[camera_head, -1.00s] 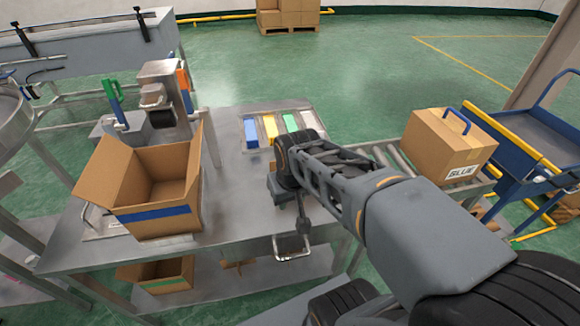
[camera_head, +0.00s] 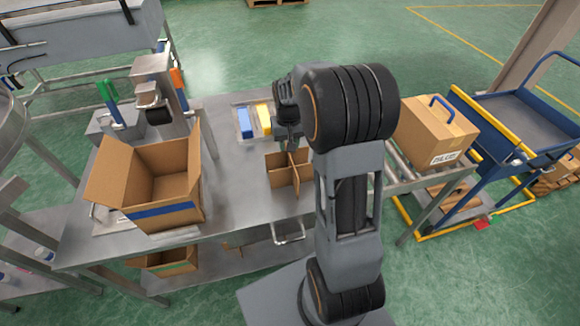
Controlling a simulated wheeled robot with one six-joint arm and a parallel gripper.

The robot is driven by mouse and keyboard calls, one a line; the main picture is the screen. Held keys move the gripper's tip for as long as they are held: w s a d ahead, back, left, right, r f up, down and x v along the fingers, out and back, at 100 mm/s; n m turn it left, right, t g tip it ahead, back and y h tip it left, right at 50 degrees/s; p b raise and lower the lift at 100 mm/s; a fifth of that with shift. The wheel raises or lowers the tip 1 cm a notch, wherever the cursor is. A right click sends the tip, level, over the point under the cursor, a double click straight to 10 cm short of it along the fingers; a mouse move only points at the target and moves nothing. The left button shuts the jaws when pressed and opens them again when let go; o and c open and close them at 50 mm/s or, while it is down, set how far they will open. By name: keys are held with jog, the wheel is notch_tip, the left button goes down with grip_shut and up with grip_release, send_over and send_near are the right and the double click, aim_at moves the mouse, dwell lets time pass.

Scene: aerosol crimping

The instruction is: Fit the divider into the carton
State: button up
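The open carton (camera_head: 160,213) stands on the left of the metal table, flaps up, with a blue stripe on its front. The part of its inside that I can see is empty. The divider (camera_head: 284,178), brown cardboard panels crossed upright, is right of the carton, near the table's front edge. I cannot tell whether it touches the table. My gripper (camera_head: 291,148) is at the divider's top, under my dark wrist. Its fingers are too small and too hidden to show whether they are shut on the divider.
A tray with blue (camera_head: 244,122) and yellow (camera_head: 264,118) blocks lies behind the divider. A crimping stand (camera_head: 155,90) rises behind the carton. A closed, labelled box (camera_head: 435,135) sits on the roller conveyor at right. Bare tabletop (camera_head: 233,180) separates carton and divider.

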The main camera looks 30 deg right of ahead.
aim_at(289, 158)
jog(key=shift+d+f+p, duration=0.1)
jog(key=shift+f+p, duration=0.2)
jog(key=shift+f, duration=3.3)
grip_shut()
